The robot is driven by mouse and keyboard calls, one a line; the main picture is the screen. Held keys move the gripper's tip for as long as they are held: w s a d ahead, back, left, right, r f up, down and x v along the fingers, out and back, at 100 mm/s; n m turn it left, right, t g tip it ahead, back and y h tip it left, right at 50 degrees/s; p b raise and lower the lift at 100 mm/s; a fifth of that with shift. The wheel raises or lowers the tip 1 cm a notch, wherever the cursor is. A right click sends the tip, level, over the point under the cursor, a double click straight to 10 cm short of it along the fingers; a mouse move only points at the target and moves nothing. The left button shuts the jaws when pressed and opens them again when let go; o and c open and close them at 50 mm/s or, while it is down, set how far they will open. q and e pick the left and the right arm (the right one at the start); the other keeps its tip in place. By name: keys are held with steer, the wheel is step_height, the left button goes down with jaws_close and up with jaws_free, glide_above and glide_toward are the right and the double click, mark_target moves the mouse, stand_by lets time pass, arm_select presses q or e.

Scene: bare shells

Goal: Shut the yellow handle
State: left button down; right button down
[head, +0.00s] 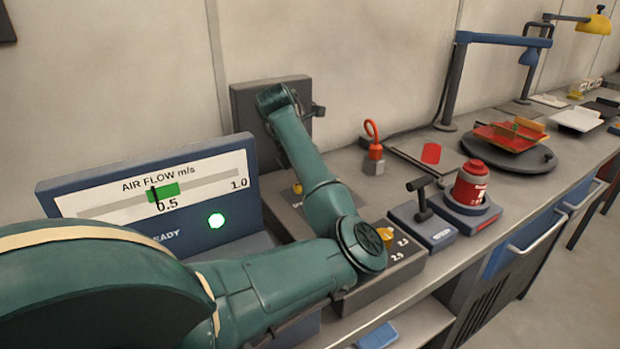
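A small yellow part (298,188) shows beside my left forearm, on a dark grey unit with an upright back panel (240,100). My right gripper is not in view.
A blue display (225,180) reading AIR FLOW, with a green light, stands left. Right of the unit are a blue-grey box with a dark lever (422,200), a red can (470,185) and a red hook (374,145). The bench's front edge (480,245) runs to the right.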

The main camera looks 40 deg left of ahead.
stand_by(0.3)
arm_select(q)
steer(key=c, duration=1.3)
jaws_free()
steer(key=p+v, duration=0.1)
steer(key=v, duration=1.2)
steer(key=shift+r, duration=0.1)
